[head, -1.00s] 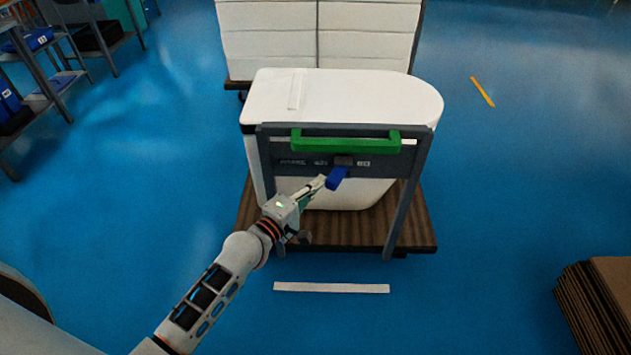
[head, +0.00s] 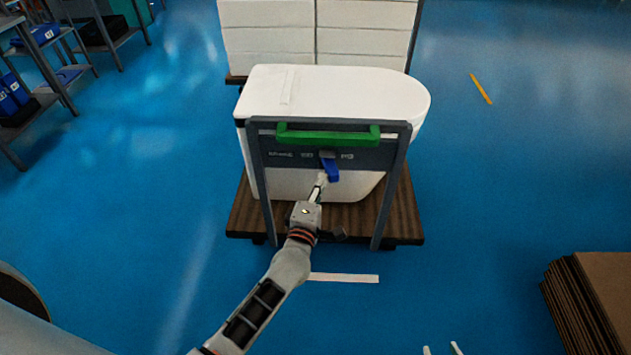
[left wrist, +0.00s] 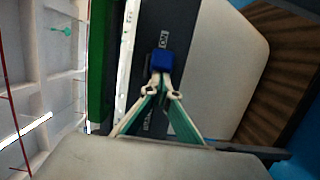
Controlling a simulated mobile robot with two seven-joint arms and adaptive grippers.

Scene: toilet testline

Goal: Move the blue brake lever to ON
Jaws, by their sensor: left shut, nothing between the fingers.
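The blue brake lever (head: 331,170) hangs from its pivot on the dark panel (head: 290,156) of the cart frame. Its lower end leans slightly right, to the side of the right-hand label (head: 347,156), which looks like ON. My left gripper (head: 321,181) is shut and empty, its tips at the lever's lower end. In the left wrist view the blue lever end (left wrist: 163,62) is just beyond the closed fingertips (left wrist: 161,82); contact is likely but not certain. Two pale fingertips of my right gripper (head: 442,350) show apart at the bottom edge.
A green handle (head: 328,135) runs above the panel. A white toilet-shaped body (head: 340,90) sits on the brown cart deck (head: 405,215). White boxes (head: 365,35) stand behind. Stacked cardboard (head: 600,295) is at right, shelving (head: 50,80) at left. Blue floor is open around the cart.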

